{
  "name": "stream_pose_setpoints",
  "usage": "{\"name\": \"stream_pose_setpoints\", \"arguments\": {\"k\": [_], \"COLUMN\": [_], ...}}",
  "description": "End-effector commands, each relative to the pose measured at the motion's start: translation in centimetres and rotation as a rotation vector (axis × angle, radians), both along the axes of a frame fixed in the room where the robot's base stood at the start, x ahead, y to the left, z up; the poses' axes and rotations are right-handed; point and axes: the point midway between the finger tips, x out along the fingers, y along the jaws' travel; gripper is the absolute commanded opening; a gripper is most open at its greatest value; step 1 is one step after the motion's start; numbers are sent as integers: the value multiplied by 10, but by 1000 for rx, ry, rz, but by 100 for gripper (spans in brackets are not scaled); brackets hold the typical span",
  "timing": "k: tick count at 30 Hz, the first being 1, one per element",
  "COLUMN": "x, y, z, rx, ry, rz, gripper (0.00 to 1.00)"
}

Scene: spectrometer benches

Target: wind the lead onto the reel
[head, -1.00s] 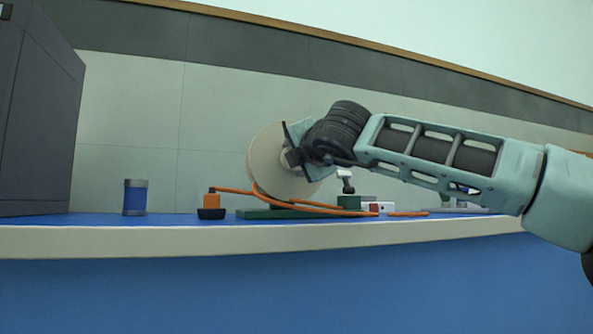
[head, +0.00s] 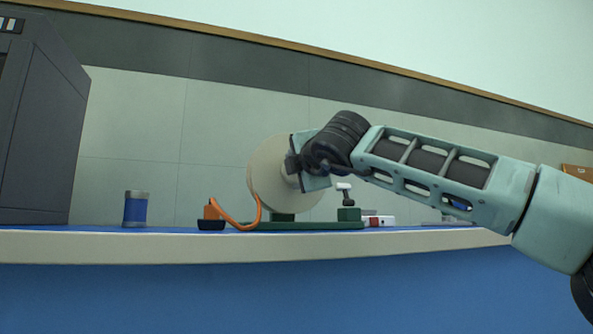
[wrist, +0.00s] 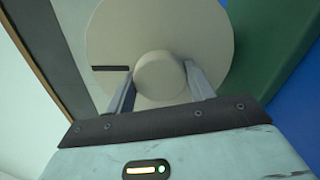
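The reel (head: 268,165) is a pale round disc standing upright on a green base (head: 305,226) on the bench. In the wrist view its face (wrist: 205,35) shows a round central hub (wrist: 162,75) and a dark mark left of it. My gripper (head: 293,167) is at the hub from the right, and its two fingers (wrist: 160,72) press on either side of the hub. The orange lead (head: 240,222) runs from an orange block with a black foot (head: 211,218) in a slack loop up to the reel's lower left edge. The reel's far side is hidden.
A blue and grey can (head: 135,209) stands to the left. A large dark cabinet (head: 40,130) fills the far left. A small silver-topped post (head: 345,193) stands close right of the reel, beside a white and red item (head: 378,220). The bench front is clear.

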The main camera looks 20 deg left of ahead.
Motion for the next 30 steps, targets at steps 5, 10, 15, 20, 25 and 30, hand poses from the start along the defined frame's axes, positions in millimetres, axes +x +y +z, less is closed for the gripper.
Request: {"name": "stream_pose_setpoints", "arguments": {"k": [5,10,15,20,25,30], "x": [0,0,-7,-27,-55,-80], "y": [0,0,-6,-19,-39,-57], "z": [-1,0,0,-3,-1,0], "rx": [0,0,-1,-6,-6,-4], "ry": [3,0,-3,-6,-6,-5], "rz": [0,0,0,-3,-4,-4], "gripper": [75,75,75,75,75,75]}}
